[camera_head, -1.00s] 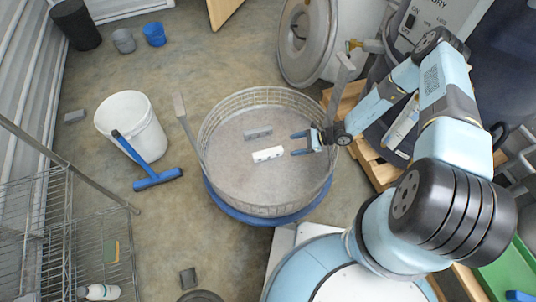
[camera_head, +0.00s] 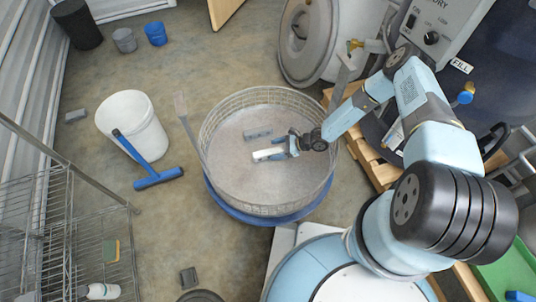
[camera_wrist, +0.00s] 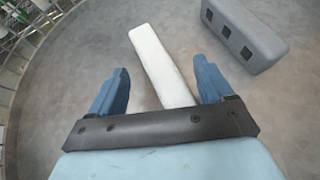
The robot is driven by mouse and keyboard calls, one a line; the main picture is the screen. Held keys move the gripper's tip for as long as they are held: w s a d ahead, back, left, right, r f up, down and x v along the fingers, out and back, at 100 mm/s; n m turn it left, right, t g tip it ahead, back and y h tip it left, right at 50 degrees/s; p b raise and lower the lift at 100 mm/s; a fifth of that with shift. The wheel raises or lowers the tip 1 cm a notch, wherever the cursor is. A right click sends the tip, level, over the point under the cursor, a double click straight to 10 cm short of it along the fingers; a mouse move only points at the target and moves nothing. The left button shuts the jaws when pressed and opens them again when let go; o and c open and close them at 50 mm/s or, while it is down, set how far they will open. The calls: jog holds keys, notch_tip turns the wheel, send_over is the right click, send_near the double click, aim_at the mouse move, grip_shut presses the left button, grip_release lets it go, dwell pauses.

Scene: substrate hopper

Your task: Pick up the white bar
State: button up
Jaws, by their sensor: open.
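The white bar (camera_head: 265,154) lies on the floor of the round wire basket (camera_head: 214,176). In the wrist view the white bar (camera_wrist: 158,62) runs from between my fingers outward, away from the gripper. My gripper (camera_head: 277,147) is over the basket, at the right end of the bar. In the wrist view its two blue fingers (camera_wrist: 160,88) are open, one on each side of the bar's near part, with gaps on both sides. The bar's near end is hidden behind the gripper's dark crosspiece.
A grey bar with square holes (camera_wrist: 243,34) lies right of the white bar in the wrist view; the head view also shows this grey bar (camera_head: 257,133). The basket's mesh wall surrounds both. A white bucket (camera_head: 133,124) with a blue squeegee (camera_head: 158,179) stands outside, left.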

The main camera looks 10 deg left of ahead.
jog(key=shift+x, duration=1.05)
jog(key=shift+c, duration=0.2)
jog(key=c, duration=1.3)
jog(key=shift+r, duration=0.1)
